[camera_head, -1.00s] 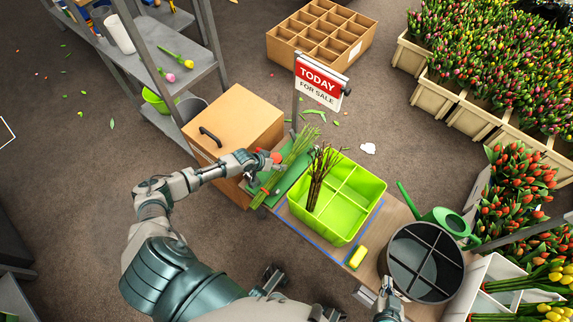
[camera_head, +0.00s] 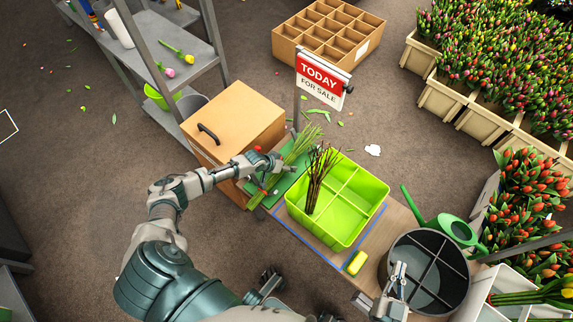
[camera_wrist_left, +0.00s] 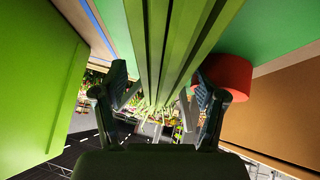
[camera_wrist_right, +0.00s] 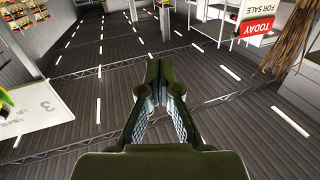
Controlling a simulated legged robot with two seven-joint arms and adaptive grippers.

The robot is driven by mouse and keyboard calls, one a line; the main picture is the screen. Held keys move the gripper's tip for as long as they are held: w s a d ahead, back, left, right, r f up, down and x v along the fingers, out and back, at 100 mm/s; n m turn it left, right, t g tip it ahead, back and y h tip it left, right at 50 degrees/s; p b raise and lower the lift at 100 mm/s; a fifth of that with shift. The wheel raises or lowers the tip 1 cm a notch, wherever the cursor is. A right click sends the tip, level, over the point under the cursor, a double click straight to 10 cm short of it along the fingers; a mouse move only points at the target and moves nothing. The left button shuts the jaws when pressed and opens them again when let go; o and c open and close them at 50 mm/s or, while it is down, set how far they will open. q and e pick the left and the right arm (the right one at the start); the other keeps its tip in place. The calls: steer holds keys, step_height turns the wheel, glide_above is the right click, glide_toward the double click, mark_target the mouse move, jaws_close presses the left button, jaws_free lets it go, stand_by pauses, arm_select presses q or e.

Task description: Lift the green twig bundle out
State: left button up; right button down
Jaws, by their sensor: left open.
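The green twig bundle (camera_head: 297,150) leans or lies at a slant over the green mat (camera_head: 291,186), left of the lime crate. My left gripper (camera_head: 284,167) is open at the bundle. In the left wrist view, the green stems (camera_wrist_left: 165,50) run between the spread fingers (camera_wrist_left: 158,88), with no clear closing on them. A red round object (camera_wrist_left: 228,76) is beside the right finger there. My right gripper (camera_head: 399,272) is by the dark bucket; its fingertips meet with nothing between them in the right wrist view (camera_wrist_right: 160,68).
The lime crate (camera_head: 366,214) has compartments and holds a brown twig bundle (camera_head: 319,178). A cardboard box (camera_head: 240,118) stands behind my left forearm. A sale sign (camera_head: 322,80) rises behind the table. A divided dark bucket (camera_head: 462,262), green watering can (camera_head: 455,230) and yellow block (camera_head: 356,263) are to the right.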

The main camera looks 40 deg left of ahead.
arm_select(q)
steer(key=shift+a, duration=0.25)
jaws_close()
arm_select(e)
steer(key=shift+a, duration=0.25)
arm_select(q)
steer(key=shift+r, duration=0.1)
arm_select(e)
steer(key=shift+d, duration=0.1)
